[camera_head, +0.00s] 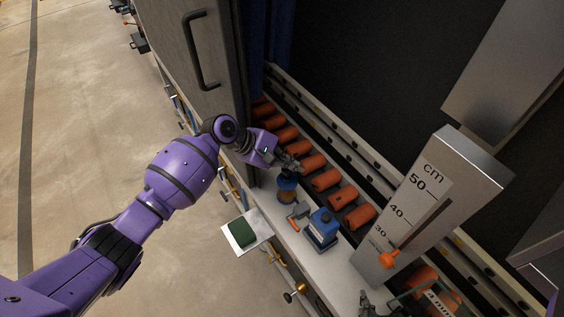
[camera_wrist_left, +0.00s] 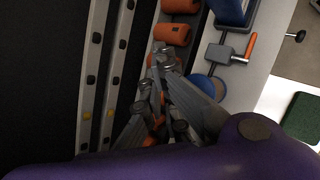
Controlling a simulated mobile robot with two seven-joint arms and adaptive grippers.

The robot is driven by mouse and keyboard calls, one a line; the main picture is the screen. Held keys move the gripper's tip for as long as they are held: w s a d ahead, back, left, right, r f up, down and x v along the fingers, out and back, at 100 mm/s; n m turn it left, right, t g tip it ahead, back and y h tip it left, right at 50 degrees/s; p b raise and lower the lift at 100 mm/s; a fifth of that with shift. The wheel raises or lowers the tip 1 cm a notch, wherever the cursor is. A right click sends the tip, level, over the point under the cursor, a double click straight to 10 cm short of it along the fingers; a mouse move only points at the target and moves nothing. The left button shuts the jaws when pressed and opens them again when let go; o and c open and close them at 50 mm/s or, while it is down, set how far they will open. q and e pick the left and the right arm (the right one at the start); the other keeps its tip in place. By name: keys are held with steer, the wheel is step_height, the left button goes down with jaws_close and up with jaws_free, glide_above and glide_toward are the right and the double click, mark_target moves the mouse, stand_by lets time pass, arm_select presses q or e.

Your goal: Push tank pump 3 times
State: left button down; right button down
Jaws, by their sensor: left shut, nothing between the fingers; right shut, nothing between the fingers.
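An amber bottle with a round blue top (camera_head: 286,186) stands on the pale ledge, and its blue top shows partly hidden in the left wrist view (camera_wrist_left: 208,86). A blue tank with a pale label (camera_head: 322,227) stands to its right on the same ledge. I cannot tell for certain which one is the tank pump. My left gripper (camera_head: 289,165) is shut and empty, just above and behind the blue top; contact is unclear. In the left wrist view its fingertips (camera_wrist_left: 164,54) lie beside the top.
Orange rollers (camera_head: 327,180) line the track behind the ledge. A grey cm gauge (camera_head: 430,200) stands to the right. A green pad (camera_head: 242,234) lies in front.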

mark_target(290, 174)
steer(key=shift+w+r, duration=0.15)
steer(key=shift+r, duration=0.1)
arm_select(q)
steer(key=shift+r, duration=0.25)
